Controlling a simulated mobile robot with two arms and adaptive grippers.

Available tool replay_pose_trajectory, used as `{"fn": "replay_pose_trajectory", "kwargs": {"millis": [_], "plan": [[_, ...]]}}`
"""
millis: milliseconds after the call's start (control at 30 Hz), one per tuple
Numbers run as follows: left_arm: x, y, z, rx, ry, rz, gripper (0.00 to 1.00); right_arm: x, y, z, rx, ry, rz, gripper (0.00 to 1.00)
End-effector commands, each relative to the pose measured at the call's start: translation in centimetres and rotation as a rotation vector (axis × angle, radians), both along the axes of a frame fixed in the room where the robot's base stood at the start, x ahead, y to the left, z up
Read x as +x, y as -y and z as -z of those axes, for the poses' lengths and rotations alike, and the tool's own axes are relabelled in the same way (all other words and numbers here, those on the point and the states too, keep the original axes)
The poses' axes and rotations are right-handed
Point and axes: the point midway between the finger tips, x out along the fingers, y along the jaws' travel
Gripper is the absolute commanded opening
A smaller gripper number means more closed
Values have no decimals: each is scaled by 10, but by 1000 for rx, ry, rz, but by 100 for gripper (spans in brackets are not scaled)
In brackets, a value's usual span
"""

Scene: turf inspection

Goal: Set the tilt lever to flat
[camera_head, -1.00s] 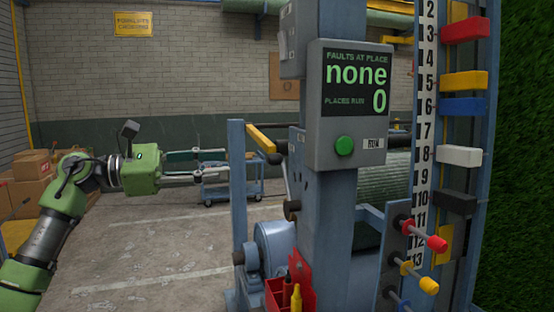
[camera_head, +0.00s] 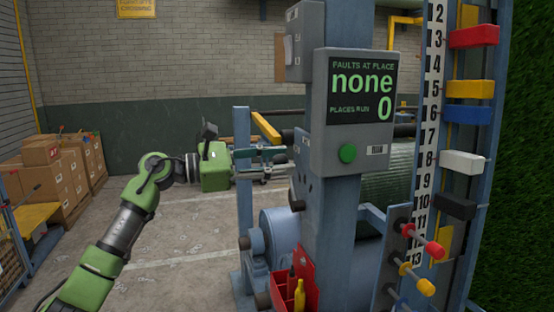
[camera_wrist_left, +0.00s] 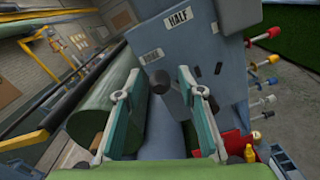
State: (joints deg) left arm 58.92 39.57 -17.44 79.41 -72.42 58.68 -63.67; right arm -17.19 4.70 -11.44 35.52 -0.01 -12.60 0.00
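My left gripper (camera_head: 287,160) reaches in from the left, its fingers pointing at the blue-grey post beside the display box. It is open, as the left wrist view (camera_wrist_left: 156,78) shows the two fingers well apart. A lever with a dark round knob (camera_wrist_left: 160,82) stands between and beyond the fingertips in that view. I cannot tell whether either finger touches it. A plate above the knob bears a "HALF" label (camera_wrist_left: 177,19) and a smaller label (camera_wrist_left: 152,55) too blurred to read. In the head view the fingers largely hide the lever. My right gripper is not in view.
The display box (camera_head: 352,115) with a green button (camera_head: 348,153) hangs on the post. A red holder (camera_head: 293,285) is below. Coloured pegs (camera_head: 434,250) stick out at right. A green roller (camera_wrist_left: 103,100) lies left of the lever. Cartons (camera_head: 58,180) stand far left.

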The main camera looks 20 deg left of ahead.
Motion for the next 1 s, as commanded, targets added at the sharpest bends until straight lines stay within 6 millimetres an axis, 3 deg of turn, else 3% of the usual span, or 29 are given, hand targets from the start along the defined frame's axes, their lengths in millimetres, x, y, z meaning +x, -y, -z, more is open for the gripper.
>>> {"fn": "replay_pose_trajectory", "kwargs": {"millis": [67,200,667,1000], "plan": [[0,0,0,0,0,0,31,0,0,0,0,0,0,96],[0,-1,0,-1,0,-2,0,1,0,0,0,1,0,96],[0,-1,2,13,13,-6,0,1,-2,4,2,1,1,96],[-14,8,0,111,158,-6,0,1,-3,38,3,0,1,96]]}}
